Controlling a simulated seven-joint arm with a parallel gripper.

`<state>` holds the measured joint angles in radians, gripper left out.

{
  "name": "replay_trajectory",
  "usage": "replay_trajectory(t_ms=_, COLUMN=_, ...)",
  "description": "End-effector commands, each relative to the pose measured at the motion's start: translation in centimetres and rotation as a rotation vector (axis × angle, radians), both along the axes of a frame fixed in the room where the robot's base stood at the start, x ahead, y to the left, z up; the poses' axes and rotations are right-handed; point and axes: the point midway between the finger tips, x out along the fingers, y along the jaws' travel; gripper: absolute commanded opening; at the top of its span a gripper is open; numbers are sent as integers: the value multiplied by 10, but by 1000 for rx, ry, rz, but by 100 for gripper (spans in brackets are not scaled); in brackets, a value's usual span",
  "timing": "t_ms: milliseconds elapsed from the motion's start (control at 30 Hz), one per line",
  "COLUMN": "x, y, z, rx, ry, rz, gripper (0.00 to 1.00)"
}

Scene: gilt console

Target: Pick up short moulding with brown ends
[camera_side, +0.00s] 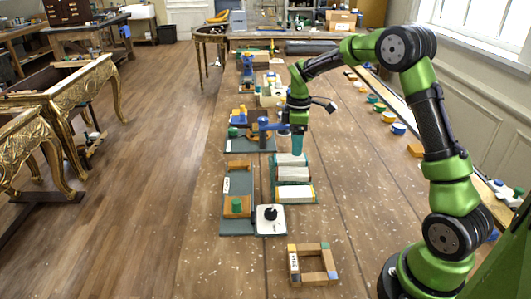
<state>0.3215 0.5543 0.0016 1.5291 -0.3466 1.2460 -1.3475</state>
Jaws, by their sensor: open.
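A small square frame of wooden mouldings (313,249) lies on the near part of the long wooden table. Its corners carry coloured ends; blue-grey, yellow and brown tones show, but they are too small to match surely to single pieces. I cannot tell which piece is the short moulding with brown ends. My gripper (298,150) points down over the middle of the table, well behind the frame and away from it. Its teal fingers are open, just above the far end of a teal tray; whether anything lies between them is too small to tell.
The teal tray (304,201) holds pale blocks. A grey board (237,185) carries wooden blocks and a green knob. A white plate (279,225) with a black knob sits beside it. Coloured round pieces (398,129) line the right edge. Bare table surrounds the frame.

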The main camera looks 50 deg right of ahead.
Motion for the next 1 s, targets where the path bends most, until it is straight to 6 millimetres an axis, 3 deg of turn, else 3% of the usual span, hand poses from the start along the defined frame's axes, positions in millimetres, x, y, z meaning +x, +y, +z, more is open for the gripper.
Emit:
replay_trajectory(t_ms=133, x=-1, y=0, z=-31, rx=1, ry=3, rz=0, gripper=66)
replay_trajectory(t_ms=467, x=0, y=1, z=-60, rx=1, ry=2, rz=-1, gripper=66)
replay_trajectory(t_ms=700, x=2, y=2, z=-95, rx=1, ry=2, rz=-1, gripper=66)
replay_trajectory(t_ms=1000, x=2, y=2, z=-102, rx=0, ry=-1, rz=-2, gripper=66)
